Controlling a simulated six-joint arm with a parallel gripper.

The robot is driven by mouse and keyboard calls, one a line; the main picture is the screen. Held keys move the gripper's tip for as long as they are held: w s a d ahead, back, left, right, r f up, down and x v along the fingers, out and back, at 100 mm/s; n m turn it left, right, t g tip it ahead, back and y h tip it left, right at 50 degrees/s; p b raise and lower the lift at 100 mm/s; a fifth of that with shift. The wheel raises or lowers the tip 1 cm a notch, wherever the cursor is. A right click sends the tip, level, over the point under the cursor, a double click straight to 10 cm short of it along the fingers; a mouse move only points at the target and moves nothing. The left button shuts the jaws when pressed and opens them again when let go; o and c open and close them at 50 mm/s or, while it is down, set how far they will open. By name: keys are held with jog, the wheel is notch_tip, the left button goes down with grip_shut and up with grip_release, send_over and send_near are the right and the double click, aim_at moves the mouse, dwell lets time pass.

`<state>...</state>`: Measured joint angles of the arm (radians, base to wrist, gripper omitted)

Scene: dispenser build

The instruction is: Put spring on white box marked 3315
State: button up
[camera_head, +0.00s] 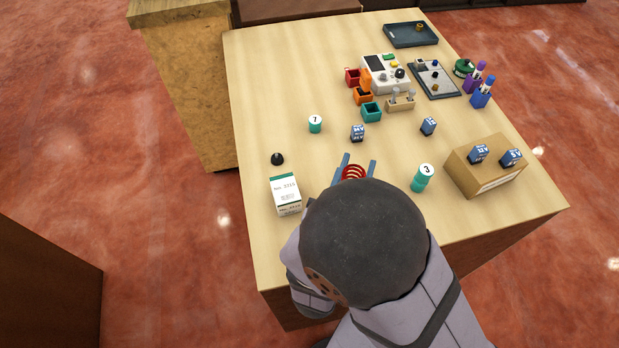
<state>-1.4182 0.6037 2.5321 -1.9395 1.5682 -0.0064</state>
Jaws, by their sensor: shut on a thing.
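A red spring (354,172) shows between the two blue-grey fingers of my gripper (356,168), which is shut on it. My arm hides the lower part of the gripper, and I cannot tell how high the spring is above the table. A white box (286,195) with a green band stands at the table's front left, to the left of my gripper and apart from it. Small print shows on its top and front; the number looks like 3315 but is hard to read. Nothing lies on the box top.
A black knob (277,159) sits just behind the white box.

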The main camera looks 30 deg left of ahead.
notch_tip(320, 180, up, 6)
jog(key=r+n+g+y+b, duration=0.1)
jog(key=n+y+b, duration=0.15)
jog(key=b, duration=0.25)
send_over(286, 195)
jog(key=a+x, duration=0.1)
jog(key=x, duration=0.5)
jog(key=shift+m+y, duration=0.25)
jog(key=shift+m, duration=0.1)
jog(key=shift+s+d+f+p, duration=0.15)
jog(key=shift+f+p, duration=0.2)
jog(key=shift+f, duration=2.25)
jog(key=shift+s+d+f+p, duration=0.15)
jog(key=shift+f+p, duration=0.15)
jog(key=shift+f, duration=2.3)
jog(key=shift+a+f, duration=0.1)
jog(key=shift+f, duration=0.15)
jog(key=o, duration=1.1)
jog(key=shift+c, duration=0.2)
jog(key=shift+r, duration=0.2)
